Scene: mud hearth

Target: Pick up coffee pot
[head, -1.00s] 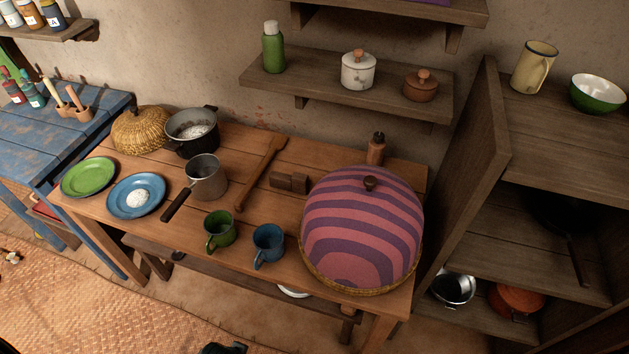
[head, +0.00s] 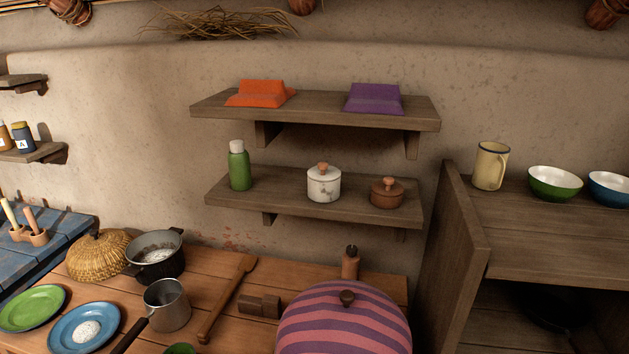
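No pot here is marked as the coffee pot. A small grey metal pot (head: 168,305) with a long dark handle stands upright on the wooden table, and it looks like the likeliest one. Its handle points to the lower left. A tall cream enamel jug or mug (head: 490,166) with a side handle stands on top of the wooden cabinet at the right. Neither of my grippers is in the head view, so their distance from these things does not show.
The wooden table (head: 222,338) also holds a striped dome cover (head: 345,322), a dark pot (head: 155,258), a woven basket lid (head: 97,258), a green plate (head: 30,307), a blue plate (head: 68,338) and a wooden spatula (head: 226,300). Two wall shelves hang above. The cabinet (head: 465,260) stands right.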

